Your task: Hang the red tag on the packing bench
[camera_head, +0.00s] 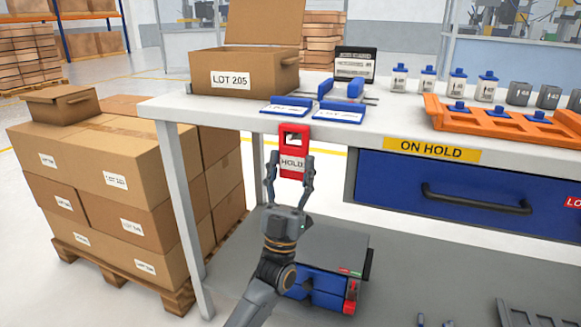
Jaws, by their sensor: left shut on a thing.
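The red tag (293,172) has a window near its top and a pale band reading HOLD. My left gripper (290,171) is shut on it, one finger at each side. The tag is upright, in front of the front edge of the white packing bench (215,110), below two blue-and-white pieces. Its top overlaps the bench edge in the picture; I cannot tell whether it touches. My right gripper is not in view.
An open LOT 205 box (250,78), small white bottles (428,78) and an orange rack (500,122) stand on the bench. A blue drawer (450,190) marked ON HOLD hangs at right. Stacked cartons (95,165) fill the left. A blue-and-grey unit (325,262) sits below.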

